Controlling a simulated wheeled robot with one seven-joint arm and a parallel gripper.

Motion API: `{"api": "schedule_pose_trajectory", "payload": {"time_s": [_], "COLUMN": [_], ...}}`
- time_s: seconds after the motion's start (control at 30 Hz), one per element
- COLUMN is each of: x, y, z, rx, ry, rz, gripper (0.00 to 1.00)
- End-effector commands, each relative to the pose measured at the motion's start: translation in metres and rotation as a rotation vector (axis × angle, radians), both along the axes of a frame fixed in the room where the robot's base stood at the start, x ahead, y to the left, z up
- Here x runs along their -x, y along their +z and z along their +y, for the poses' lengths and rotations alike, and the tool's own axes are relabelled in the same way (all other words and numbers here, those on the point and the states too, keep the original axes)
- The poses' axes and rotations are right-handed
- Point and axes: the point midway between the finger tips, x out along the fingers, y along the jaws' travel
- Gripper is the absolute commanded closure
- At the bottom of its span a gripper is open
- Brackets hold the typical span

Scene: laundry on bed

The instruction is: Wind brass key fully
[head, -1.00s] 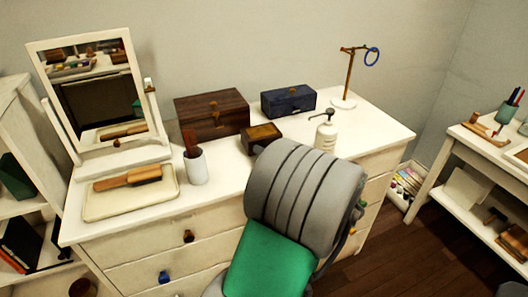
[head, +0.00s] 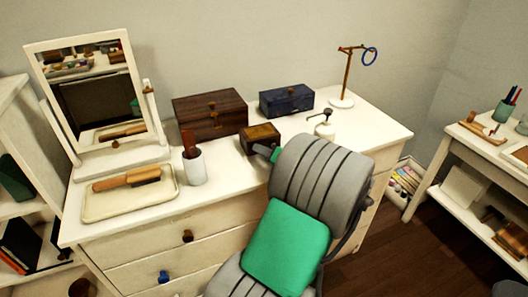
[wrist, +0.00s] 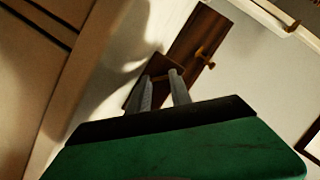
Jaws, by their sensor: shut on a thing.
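The small brown box (head: 261,133) stands on the white dresser, in front of the larger wooden box. My gripper (head: 266,150) reaches its front right side from behind my grey arm. In the wrist view, the two grey fingers (wrist: 161,88) point at the small box (wrist: 150,70) and meet its near face. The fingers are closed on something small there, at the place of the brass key. The key itself is hidden by the fingers and cannot be made out.
A dark wooden box (head: 211,113) and a blue box (head: 287,100) stand behind. A white pump bottle (head: 324,130) is close to my arm, partly hidden. A white cup (head: 195,166), a tray (head: 130,205) and a mirror (head: 90,95) stand to the left.

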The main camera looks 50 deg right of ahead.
Motion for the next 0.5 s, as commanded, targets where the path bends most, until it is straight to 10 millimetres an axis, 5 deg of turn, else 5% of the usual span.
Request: {"api": "schedule_pose_trajectory", "payload": {"time_s": [0.03,0.07,0.17,0.5], "x": [0.0,0.0,0.0,0.0081], "y": [0.0001,-0.0001,0.0,0.0026], "z": [-0.0001,-0.0001,0.0,0.001], "rx": [0.0,0.001,0.001,0.003], "ry": [0.0,0.0,0.0,-0.004], "rz": [0.0,0.0,0.0,0.001], "gripper": [1.0,0.74,0.66,0.65]}}
